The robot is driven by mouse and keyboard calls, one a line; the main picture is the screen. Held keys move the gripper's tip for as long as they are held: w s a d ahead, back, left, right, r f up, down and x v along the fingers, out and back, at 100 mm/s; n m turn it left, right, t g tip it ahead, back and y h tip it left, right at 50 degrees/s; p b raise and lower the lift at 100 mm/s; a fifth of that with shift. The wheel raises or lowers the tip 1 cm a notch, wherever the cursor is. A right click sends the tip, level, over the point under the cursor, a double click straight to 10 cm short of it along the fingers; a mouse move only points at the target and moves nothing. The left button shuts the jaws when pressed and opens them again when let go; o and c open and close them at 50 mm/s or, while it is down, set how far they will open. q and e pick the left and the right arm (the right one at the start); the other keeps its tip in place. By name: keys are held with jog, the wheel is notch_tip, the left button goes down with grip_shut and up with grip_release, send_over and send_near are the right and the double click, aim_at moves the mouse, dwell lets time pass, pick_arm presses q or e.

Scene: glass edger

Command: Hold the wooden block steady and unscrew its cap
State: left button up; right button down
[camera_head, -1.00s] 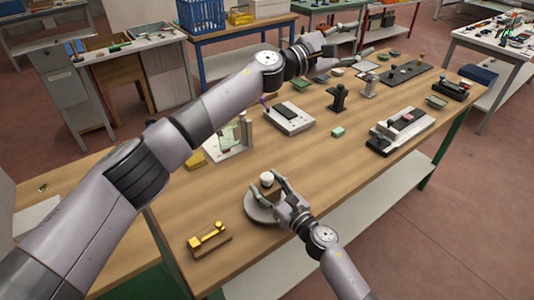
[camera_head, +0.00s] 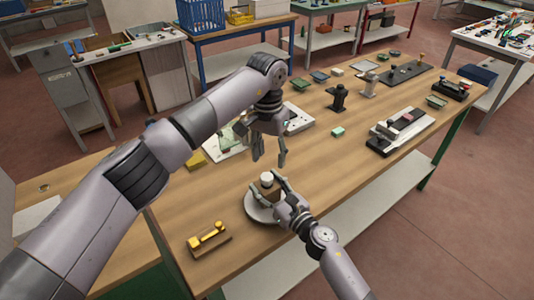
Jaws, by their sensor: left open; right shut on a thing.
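The wooden block (camera_head: 270,191) is a small brown piece standing upright on a round grey plate (camera_head: 259,212) near the table's front edge. Its white cap (camera_head: 267,178) sits on top. My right gripper (camera_head: 267,190) is shut on the block, with a finger on either side, and partly hides it. My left gripper (camera_head: 269,158) is open and empty, pointing down above and just behind the cap, apart from it.
A brass piece on a wooden base (camera_head: 208,239) lies at the front left. A small green block (camera_head: 338,132) and a grey device with a long base (camera_head: 402,131) are to the right. The wooden table (camera_head: 330,165) is clear between them.

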aim_at(267, 176)
pick_arm(q)
jog(key=shift+a+f, duration=0.2)
jog(key=shift+a, duration=0.1)
jog(key=shift+s+f, duration=0.1)
jog(key=shift+f, duration=0.3)
notch_tip(267, 176, down, 7)
jog(key=shift+r, duration=0.1)
grip_shut()
jog(key=n, duration=0.3)
jog(key=shift+a, duration=0.1)
jog(key=n, duration=0.3)
jog(key=shift+n, duration=0.3)
